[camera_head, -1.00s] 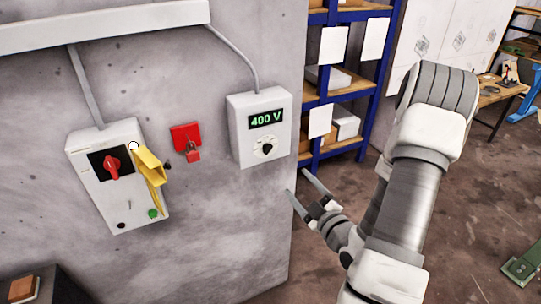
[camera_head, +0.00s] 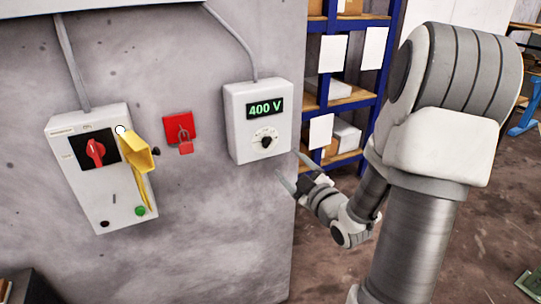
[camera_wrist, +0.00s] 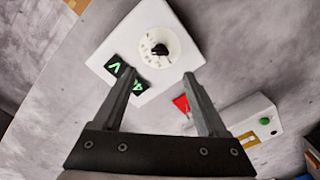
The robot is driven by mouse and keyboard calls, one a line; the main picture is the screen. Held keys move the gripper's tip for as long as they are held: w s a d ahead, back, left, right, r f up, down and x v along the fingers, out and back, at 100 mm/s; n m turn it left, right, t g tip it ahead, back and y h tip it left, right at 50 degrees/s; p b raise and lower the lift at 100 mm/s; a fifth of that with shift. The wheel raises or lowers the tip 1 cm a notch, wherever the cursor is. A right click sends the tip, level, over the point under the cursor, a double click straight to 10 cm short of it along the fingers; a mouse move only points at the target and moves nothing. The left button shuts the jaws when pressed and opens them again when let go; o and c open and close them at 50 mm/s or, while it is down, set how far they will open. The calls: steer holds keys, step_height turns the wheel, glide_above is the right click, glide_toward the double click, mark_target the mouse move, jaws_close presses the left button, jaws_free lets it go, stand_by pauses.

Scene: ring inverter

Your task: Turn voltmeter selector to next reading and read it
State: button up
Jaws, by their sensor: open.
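The voltmeter (camera_head: 240,142) is a white box on the grey wall, and its green display (camera_head: 265,107) reads 400 V. Its selector, a black knob (camera_head: 267,142) on a pale round dial, sits below the display. My gripper (camera_head: 286,166) is open and empty, to the right of and slightly below the knob in the head view. In the wrist view the voltmeter (camera_wrist: 118,45) appears turned, with the knob (camera_wrist: 160,49) beyond and between my open fingertips (camera_wrist: 160,78). The fingers look apart from the knob. The left finger partly covers the display (camera_wrist: 124,77).
A switch box (camera_head: 118,190) with a red rotary handle (camera_head: 96,151) and yellow flap (camera_head: 139,158) is on the wall at left. A red padlock plate (camera_head: 179,128) hangs between the boxes. Blue shelving (camera_head: 384,62) stands behind my arm at right.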

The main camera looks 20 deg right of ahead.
mark_target(269, 144)
steer(key=w+p, duration=0.2)
steer(key=w, duration=0.9)
steer(key=shift+w+a, duration=0.1)
steer(key=shift+a, duration=0.1)
jaws_close()
